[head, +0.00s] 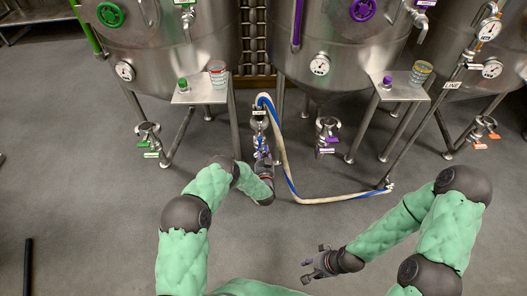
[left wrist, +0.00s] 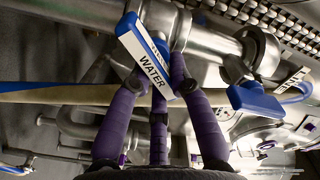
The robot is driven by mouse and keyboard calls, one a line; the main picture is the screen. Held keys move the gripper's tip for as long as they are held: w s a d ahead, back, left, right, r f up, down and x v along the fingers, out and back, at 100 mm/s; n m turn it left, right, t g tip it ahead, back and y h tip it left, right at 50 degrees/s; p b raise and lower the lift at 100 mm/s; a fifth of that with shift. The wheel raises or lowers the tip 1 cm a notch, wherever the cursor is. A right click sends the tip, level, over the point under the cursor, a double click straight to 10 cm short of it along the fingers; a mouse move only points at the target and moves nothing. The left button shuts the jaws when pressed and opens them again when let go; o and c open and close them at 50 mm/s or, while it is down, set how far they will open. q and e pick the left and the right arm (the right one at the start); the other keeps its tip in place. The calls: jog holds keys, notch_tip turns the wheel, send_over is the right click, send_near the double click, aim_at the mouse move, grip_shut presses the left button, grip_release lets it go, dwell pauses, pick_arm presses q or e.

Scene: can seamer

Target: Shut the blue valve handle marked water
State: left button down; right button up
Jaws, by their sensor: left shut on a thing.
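The blue valve handle (left wrist: 143,56) carries a white label reading WATER and lies slanted across the upper middle of the left wrist view, on a steel pipe fitting. My left gripper (left wrist: 160,84) is shut on this handle, its purple fingers at the handle's lower end. In the head view my left gripper (head: 263,160) is at the pipework between the two tanks, where the handle is too small to make out clearly. My right gripper (head: 318,262) is low in the head view, away from the valves, with its fingers spread and nothing between them.
A second blue handle (left wrist: 255,99) sits to the right on the pipework. A pale hose with a blue stripe (head: 287,165) loops down beside my left gripper to the floor. Steel tanks (head: 170,50) stand behind. Floor around my right gripper is clear.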

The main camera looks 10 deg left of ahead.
pick_arm(q)
jog(key=c, duration=1.1)
grip_release()
jog(key=v, duration=1.2)
